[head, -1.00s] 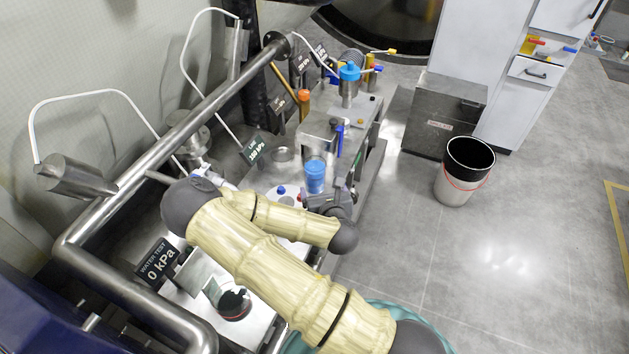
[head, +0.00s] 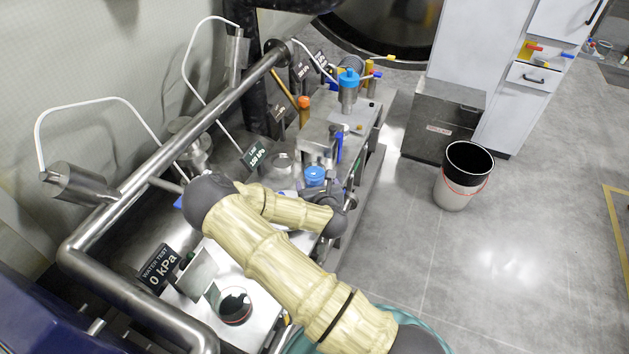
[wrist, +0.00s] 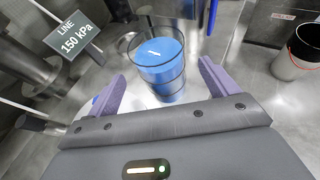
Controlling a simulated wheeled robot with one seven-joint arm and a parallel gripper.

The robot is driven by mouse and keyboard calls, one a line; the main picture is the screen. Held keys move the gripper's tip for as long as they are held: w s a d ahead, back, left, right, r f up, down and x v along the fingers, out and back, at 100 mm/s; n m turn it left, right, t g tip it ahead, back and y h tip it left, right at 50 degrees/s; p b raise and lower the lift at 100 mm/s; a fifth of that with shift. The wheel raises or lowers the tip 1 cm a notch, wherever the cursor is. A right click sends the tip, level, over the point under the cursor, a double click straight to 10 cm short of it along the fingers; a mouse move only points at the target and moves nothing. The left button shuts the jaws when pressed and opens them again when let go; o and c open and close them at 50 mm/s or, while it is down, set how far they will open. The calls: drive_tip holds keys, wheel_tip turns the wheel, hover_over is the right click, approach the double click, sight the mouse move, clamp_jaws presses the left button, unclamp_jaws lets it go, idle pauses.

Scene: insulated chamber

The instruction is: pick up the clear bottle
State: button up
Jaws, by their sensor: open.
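A clear, round vessel with blue contents, which I take to be the clear bottle (wrist: 158,62), stands upright between the fingers of my gripper (wrist: 161,74) in the wrist view. The gripper is open, with one purple finger on each side. In the head view the blue of the vessel (head: 315,174) shows just beyond my gripper (head: 332,198). Its lower part is hidden there by my arm and gripper.
A "LINE 150 kPa" sign (wrist: 75,36) stands left of the vessel. A steel pipe (head: 190,122) runs along the left. A bucket (head: 462,178) stands on open floor.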

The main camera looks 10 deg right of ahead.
sight(315, 161)
drive_tip(key=shift+p+x, duration=0.7)
drive_tip(key=shift+x, duration=1.6)
drive_tip(key=shift+w+d+r, duration=0.1)
drive_tip(key=c, duration=1.3)
drive_tip(key=shift+r, duration=0.1)
wheel_tip(315, 161, up, 10)
drive_tip(key=shift+f+b, duration=0.1)
drive_tip(key=shift+b, duration=0.6)
